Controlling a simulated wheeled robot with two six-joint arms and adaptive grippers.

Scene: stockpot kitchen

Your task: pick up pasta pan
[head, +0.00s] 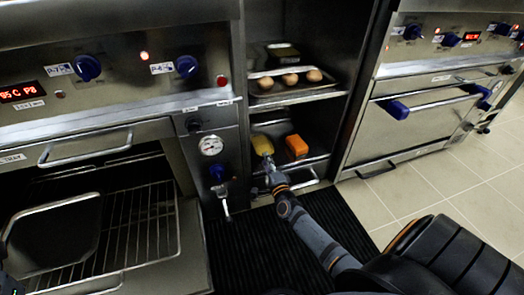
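A yellow item (262,144) and an orange block-like item (296,146) sit side by side on the lower level of the dark shelf between the two ovens. I cannot tell for certain whether either belongs to a pasta pan, and nothing here is clearly marked as one. My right gripper (268,163) is at the near side of the yellow item, reaching in from the lower right. It is too small and dark to tell whether its fingers are open, shut or touching the item.
A tray (265,97) with several round brown items is on the shelf above. The left oven is open, with a wire rack (150,215) and a dark pan (55,238) with a light rim. The right oven (405,118) is shut. A black ribbed mat (250,250) covers the floor below.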

